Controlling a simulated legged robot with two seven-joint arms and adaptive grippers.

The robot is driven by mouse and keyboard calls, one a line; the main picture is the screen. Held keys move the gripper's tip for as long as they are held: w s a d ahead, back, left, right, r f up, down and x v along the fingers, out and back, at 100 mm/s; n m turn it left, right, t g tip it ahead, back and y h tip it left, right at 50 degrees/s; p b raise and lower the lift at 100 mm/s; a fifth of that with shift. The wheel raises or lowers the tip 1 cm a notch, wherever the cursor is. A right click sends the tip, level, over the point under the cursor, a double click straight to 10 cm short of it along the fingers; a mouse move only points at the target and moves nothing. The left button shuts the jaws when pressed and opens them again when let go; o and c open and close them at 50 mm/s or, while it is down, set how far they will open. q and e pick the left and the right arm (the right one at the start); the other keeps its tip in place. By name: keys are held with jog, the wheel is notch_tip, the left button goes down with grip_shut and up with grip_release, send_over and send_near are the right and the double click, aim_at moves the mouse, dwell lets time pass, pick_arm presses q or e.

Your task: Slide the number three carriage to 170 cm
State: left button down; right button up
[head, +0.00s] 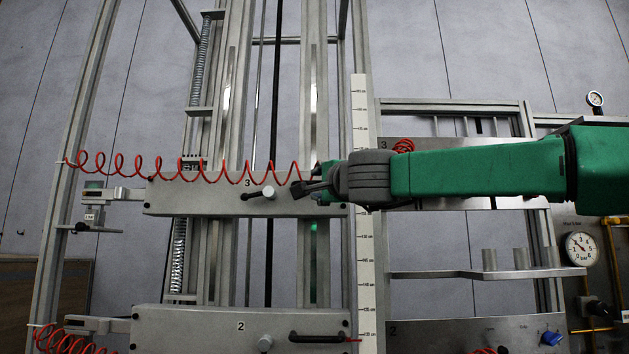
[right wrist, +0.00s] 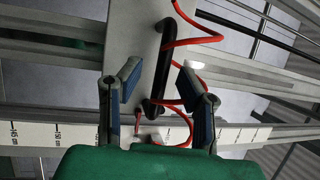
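The number three carriage (head: 205,197) is a grey horizontal plate marked "3" on the upright rails in the head view, with a knob (head: 268,192) on its face. My right gripper (head: 316,188) is at its right end and hides most of its handle. In the right wrist view the black bar handle (right wrist: 162,65) stands between the two fingers of my right gripper (right wrist: 160,80), which are apart with gaps on both sides. A white scale (head: 362,250) runs upright just right of the carriage; its figures are too small to read surely. My left gripper is not in view.
A red coiled hose (head: 190,172) hangs across the carriage and also passes between my fingers in the right wrist view (right wrist: 178,102). A "2" carriage (head: 190,325) with its own handle (head: 319,338) is below. A shelf (head: 450,274) and a pressure gauge (head: 580,249) are at right.

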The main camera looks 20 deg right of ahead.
jog(key=shift+w+r, duration=0.2)
jog(key=shift+w, duration=0.85)
